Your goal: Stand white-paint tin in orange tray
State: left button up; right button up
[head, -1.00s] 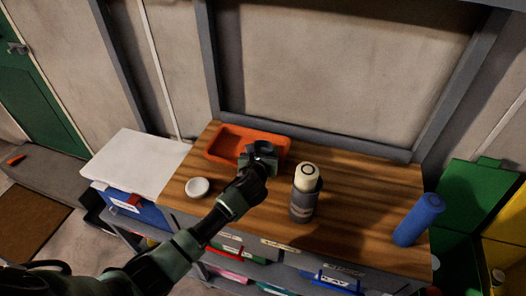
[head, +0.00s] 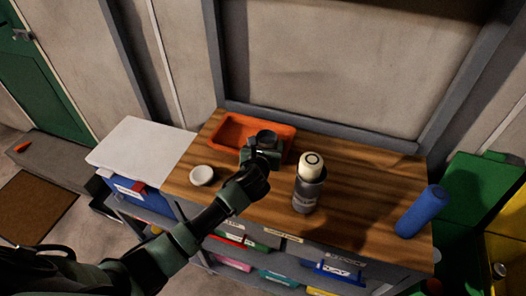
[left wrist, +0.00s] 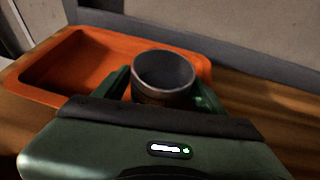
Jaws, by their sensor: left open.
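A grey, open-topped round tin (head: 265,137) stands at the right part of the orange tray (head: 226,121); its label is hidden, so I cannot confirm white paint. In the left wrist view the tin (left wrist: 163,72) is upright between my fingers, overlapping the right end of the tray (left wrist: 45,78). Its base is hidden, so I cannot tell whether it rests on the tray floor. My left gripper (head: 262,152) is open around the tin, its fingers on either side. My right gripper is out of view.
On the wooden worktop (head: 360,180) are a small white round dish (head: 201,175), a grey bottle with a cream top (head: 308,187) and a blue cylinder (head: 422,210). A white lid (head: 140,145) covers a blue box at left. Green and yellow bins stand at right.

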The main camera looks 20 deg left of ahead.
pick_arm(q)
jog(key=v, duration=0.9)
jog(key=shift+s+r, duration=0.15)
jog(key=shift+s, duration=0.05)
dwell(0.6)
